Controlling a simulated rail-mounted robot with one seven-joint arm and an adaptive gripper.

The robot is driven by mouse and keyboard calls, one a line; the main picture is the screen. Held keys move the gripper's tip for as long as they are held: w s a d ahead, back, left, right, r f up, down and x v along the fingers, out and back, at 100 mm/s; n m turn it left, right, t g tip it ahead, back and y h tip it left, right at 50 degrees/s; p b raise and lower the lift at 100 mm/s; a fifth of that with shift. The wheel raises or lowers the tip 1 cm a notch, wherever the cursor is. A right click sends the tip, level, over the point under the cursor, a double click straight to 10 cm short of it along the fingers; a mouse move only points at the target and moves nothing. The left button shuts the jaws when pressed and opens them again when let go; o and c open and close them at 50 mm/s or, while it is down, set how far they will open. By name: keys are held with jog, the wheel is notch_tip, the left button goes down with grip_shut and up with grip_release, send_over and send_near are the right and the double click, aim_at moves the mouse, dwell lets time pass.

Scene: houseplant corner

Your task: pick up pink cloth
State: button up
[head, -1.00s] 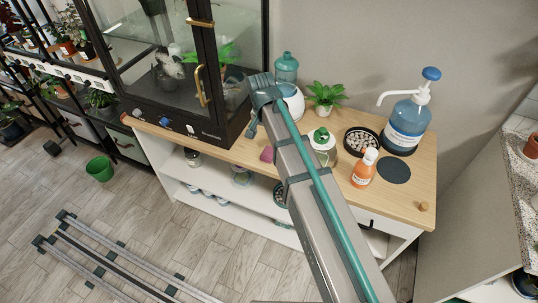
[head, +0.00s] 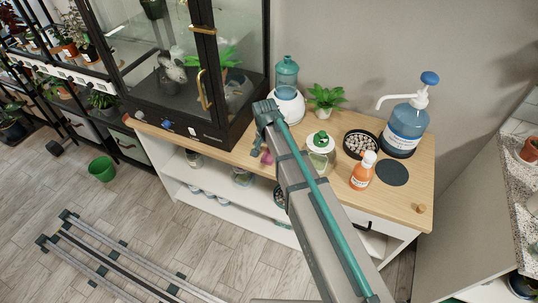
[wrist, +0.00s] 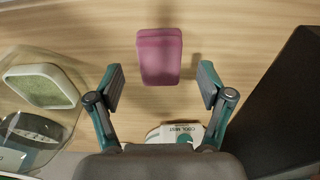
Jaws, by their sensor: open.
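The pink cloth (wrist: 159,55) lies on the wooden tabletop, folded into a small block. In the wrist view it sits at the upper middle, ahead of and between the two fingers. In the head view the cloth (head: 266,157) is partly hidden behind my arm. My gripper (wrist: 160,88) is open and empty, with a finger on each side below the cloth's level in the picture. In the head view my gripper (head: 258,150) hangs over the table close to the cloth; its fingertips are hard to make out there.
A glass jar with a green lid (head: 320,150) stands right of my arm. A white humidifier with a teal tank (head: 287,90) is behind it. The black glass cabinet (head: 225,130) is at left. An orange bottle (head: 363,170) and pump bottle (head: 404,125) stand further right.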

jog(key=shift+w+f, duration=0.1)
jog(key=shift+f, duration=0.9)
jog(key=shift+c, duration=0.3)
jog(key=c, duration=1.1)
jog(key=shift+o, duration=0.2)
jog(key=shift+r, duration=0.2)
jog(key=shift+r, duration=0.45)
jog(key=shift+r+b, duration=0.8)
jog(key=shift+r, duration=0.15)
jog(key=s+d+r+b, duration=0.3)
jog(key=s+d+r, duration=0.1)
jog(key=s+r, duration=0.6)
jog(key=s, duration=0.3)
jog(key=shift+s, duration=0.25)
